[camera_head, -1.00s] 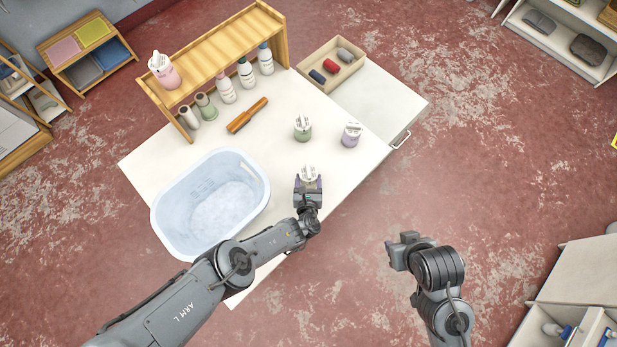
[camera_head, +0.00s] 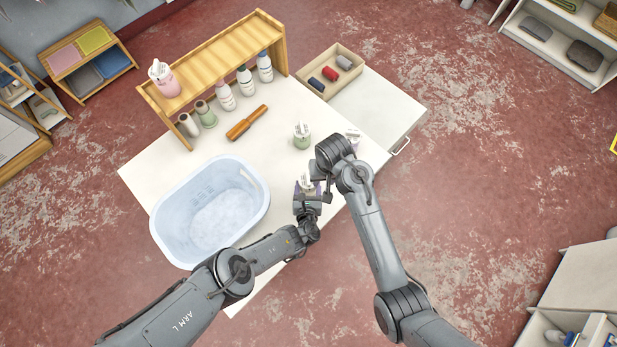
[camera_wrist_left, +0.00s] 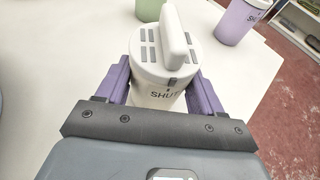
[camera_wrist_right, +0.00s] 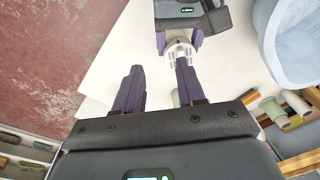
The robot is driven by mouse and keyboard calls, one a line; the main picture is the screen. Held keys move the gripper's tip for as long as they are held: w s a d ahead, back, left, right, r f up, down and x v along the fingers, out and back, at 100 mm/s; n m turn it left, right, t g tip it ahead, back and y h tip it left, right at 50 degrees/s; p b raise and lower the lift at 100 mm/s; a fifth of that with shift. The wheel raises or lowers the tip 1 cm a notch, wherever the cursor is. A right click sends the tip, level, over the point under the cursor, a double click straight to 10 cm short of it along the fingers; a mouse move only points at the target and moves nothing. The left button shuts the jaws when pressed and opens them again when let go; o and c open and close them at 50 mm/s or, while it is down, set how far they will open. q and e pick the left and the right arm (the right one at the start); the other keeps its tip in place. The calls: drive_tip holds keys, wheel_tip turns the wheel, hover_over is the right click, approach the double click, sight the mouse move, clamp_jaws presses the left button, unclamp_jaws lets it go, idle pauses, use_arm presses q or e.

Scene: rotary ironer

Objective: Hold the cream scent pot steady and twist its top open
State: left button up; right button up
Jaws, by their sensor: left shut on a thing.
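The cream scent pot (camera_wrist_left: 157,92) stands upright between the purple fingers of my left gripper (camera_wrist_left: 160,88), which is shut on its body. Its round top (camera_wrist_left: 163,50) has a raised bar handle and grey slots, and part of a word, "SHU", shows on the front. In the head view the pot (camera_head: 306,181) is near the table's front edge. My right gripper (camera_wrist_right: 158,80) is open and empty. In the right wrist view, the cream pot (camera_wrist_right: 179,48) appears just beyond its right-hand fingertip, not between the fingers.
A green pot (camera_head: 301,137) and a lavender pot (camera_wrist_left: 236,22) stand behind on the white table (camera_head: 150,171). A pale blue basin (camera_head: 165,225) is at left. A wooden rack (camera_head: 215,58) with several bottles and a tray (camera_head: 309,69) stand at the back.

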wheel_tip(320, 180, up, 2)
hover_over(308, 181)
drive_tip(key=shift+g+h, duration=0.3)
wheel_tip(308, 181, down, 12)
drive_tip(key=shift+w+r, duration=0.1)
drive_tip(key=shift+r, duration=0.1)
idle(0.3)
clamp_jaws()
